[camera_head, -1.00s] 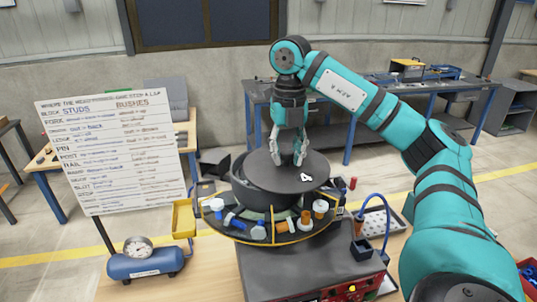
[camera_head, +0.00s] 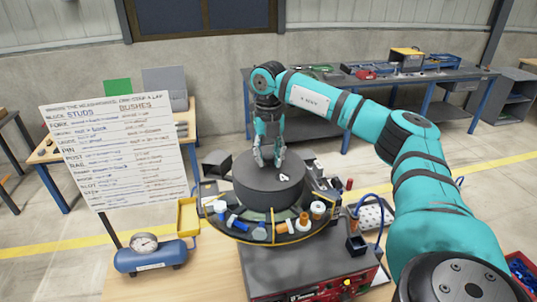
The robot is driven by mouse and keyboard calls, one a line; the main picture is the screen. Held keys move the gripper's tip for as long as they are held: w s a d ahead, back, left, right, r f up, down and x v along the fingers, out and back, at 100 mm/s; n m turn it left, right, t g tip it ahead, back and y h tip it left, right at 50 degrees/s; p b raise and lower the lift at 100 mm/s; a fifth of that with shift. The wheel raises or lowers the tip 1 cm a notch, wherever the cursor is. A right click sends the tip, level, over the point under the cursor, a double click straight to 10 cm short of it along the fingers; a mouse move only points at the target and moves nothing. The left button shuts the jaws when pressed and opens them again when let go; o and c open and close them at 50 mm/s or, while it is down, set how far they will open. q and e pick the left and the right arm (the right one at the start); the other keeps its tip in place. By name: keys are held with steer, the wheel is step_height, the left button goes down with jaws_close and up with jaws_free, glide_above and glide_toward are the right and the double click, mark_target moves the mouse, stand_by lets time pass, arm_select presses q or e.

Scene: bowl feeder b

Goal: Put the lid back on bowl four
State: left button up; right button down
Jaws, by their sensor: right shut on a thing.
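The dark round lid (camera_head: 257,172), marked with a white 4, lies level over the top of bowl four (camera_head: 265,199). The bowl is a dark round drum on the feeder. The lid's edge looks in line with the bowl's rim; whether it is fully seated I cannot tell. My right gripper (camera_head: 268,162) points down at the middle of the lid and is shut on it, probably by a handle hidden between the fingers. The inside of the bowl is hidden under the lid. My left gripper is not in view.
A curved track (camera_head: 262,233) with several small coloured parts rings the front of the bowl. A written board (camera_head: 120,150) and a blue air tank with a gauge (camera_head: 150,257) stand at left. A yellow bin (camera_head: 188,216) is left of the feeder; a perforated tray (camera_head: 375,217) is right.

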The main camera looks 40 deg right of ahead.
steer(key=shift+f, duration=0.1)
steer(key=c, duration=1.4)
jaws_free()
steer(key=shift+a, duration=0.1)
steer(key=o, duration=0.4)
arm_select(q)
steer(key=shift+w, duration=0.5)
